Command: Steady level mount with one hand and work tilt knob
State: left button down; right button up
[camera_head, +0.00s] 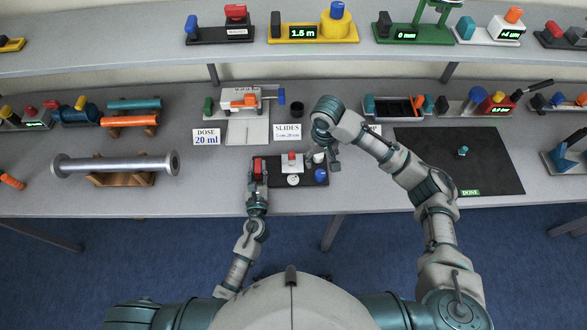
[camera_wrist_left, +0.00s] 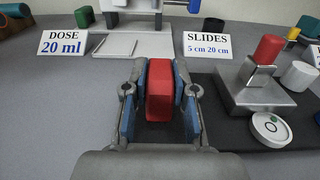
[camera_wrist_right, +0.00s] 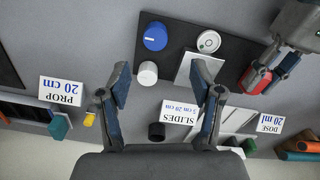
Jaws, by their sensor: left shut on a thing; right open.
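The level mount is a black base (camera_head: 285,182) on the table, with a pale metal block (camera_wrist_right: 190,66) and a round bubble level (camera_wrist_left: 270,127) on it. A red upright post (camera_head: 291,156) stands on the block. A blue knob (camera_wrist_right: 155,36) sits at the base's right end, with a white knob (camera_wrist_right: 147,73) behind it. My left gripper (camera_wrist_left: 160,92) is shut on a red handle (camera_wrist_left: 159,80) at the base's left end. My right gripper (camera_wrist_right: 160,75) is open above the white knob, which shows between its fingers. I cannot tell whether they touch.
Cards reading DOSE (camera_head: 206,137) and SLIDES (camera_head: 287,132) and a black cup (camera_head: 303,108) stand behind the mount. A black mat (camera_head: 490,150) lies to the right. A metal roller on a wooden cradle (camera_head: 115,165) lies to the left. Shelves run above.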

aim_at(318, 174)
notch_tip(318, 174, down, 10)
jog(key=shift+r, duration=0.1)
dwell(0.4)
grip_shut()
jog(key=shift+a+m, duration=0.1)
jog(key=shift+m, duration=1.6)
jog(key=m, duration=0.3)
jog(key=shift+m, duration=0.3)
